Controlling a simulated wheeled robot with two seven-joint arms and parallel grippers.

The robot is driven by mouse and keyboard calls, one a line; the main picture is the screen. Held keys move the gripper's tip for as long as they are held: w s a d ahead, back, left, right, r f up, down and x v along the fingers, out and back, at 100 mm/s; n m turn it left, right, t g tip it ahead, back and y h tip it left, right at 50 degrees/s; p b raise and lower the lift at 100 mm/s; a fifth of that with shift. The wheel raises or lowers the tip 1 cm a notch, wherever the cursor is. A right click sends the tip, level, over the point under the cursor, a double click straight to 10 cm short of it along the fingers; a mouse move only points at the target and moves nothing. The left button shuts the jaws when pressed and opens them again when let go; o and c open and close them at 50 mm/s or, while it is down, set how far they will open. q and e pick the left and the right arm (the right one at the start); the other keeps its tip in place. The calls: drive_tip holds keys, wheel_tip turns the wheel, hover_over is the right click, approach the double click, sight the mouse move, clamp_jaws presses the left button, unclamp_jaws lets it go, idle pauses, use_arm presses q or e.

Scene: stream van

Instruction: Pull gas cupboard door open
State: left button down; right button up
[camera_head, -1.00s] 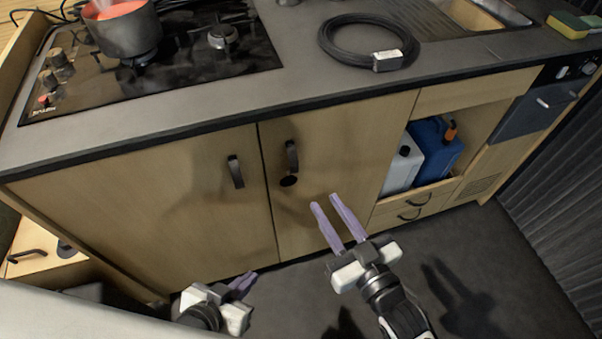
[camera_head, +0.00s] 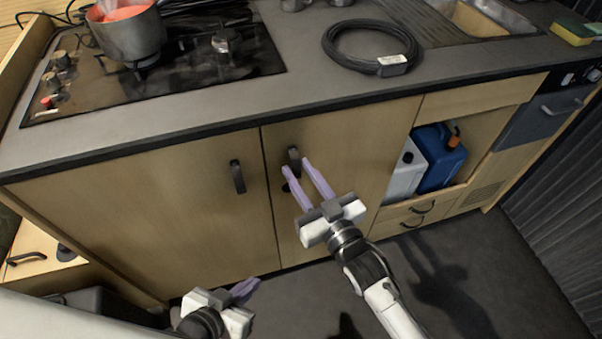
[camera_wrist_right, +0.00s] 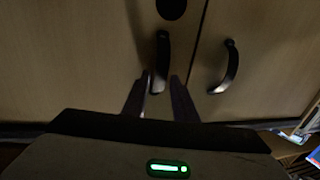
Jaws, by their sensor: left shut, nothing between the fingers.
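Two shut wooden cupboard doors stand side by side under the worktop. The right-hand door (camera_head: 345,145) has a black bar handle (camera_head: 293,154) and a round black fitting by it; the left-hand door (camera_head: 130,205) has its own handle (camera_head: 238,176). My right gripper (camera_head: 297,167) is open at the right-hand door's handle. In the right wrist view the handle (camera_wrist_right: 163,55) lies in line with the gap between the fingertips (camera_wrist_right: 160,82); I cannot tell whether they touch it. My left gripper (camera_head: 246,287) is shut and empty, low in front of the left-hand door.
An open shelf holds a blue canister (camera_head: 440,160) and a white one (camera_head: 404,178), above small drawers (camera_head: 418,212). A hob (camera_head: 160,70) with a pot (camera_head: 130,32) and a coiled black cable (camera_head: 370,48) are on the worktop (camera_head: 300,85). The dark floor (camera_head: 490,265) is clear at right.

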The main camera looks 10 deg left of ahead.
drive_tip(key=shift+c, duration=0.5)
clamp_jaws()
idle(0.8)
